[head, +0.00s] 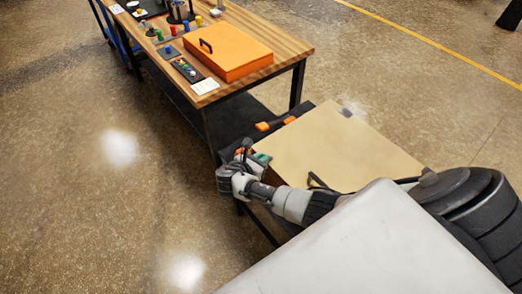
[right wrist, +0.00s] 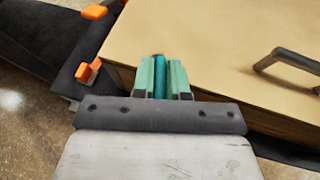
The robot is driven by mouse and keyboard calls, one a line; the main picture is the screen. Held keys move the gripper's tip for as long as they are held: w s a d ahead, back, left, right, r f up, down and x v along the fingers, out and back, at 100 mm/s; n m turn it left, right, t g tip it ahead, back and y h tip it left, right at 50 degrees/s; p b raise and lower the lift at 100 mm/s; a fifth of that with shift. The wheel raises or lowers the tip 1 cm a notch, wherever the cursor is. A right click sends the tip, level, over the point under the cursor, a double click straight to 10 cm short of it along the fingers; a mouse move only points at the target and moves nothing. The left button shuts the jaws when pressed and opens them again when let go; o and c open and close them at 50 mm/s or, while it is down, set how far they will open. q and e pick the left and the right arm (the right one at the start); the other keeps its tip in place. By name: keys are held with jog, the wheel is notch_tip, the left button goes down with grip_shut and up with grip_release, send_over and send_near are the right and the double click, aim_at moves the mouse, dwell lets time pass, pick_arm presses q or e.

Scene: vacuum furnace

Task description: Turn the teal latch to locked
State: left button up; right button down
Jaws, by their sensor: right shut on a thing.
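The teal latch (right wrist: 160,77) shows as a narrow upright strip between the two green fingers of my right gripper (right wrist: 162,80) in the right wrist view. The fingers are shut on it at the edge of a tan-topped box (right wrist: 215,35). In the head view my right gripper (head: 258,159) is at the left side of the tan box (head: 345,148), and the latch is not distinct there. Which position the latch is turned to cannot be told. My left gripper is not in view.
Orange parts (right wrist: 85,70) sit beside the box on a dark surface, near my right gripper. A dark handle (right wrist: 290,62) rises from the box. A wooden table (head: 290,44) with an orange case (head: 228,52) and several small parts stands behind. Floor on the left is clear.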

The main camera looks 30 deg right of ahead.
jog(key=shift+m+g+h+b, duration=0.4)
jog(key=shift+m+g+h, duration=0.1)
jog(key=shift+m+g, duration=0.9)
jog(key=shift+g, duration=0.4)
jog(key=c, duration=1.1)
grip_release()
jog(key=shift+c, duration=0.2)
jog(key=v, duration=1)
jog(key=shift+a+r, duration=0.25)
jog(key=shift+a, duration=0.05)
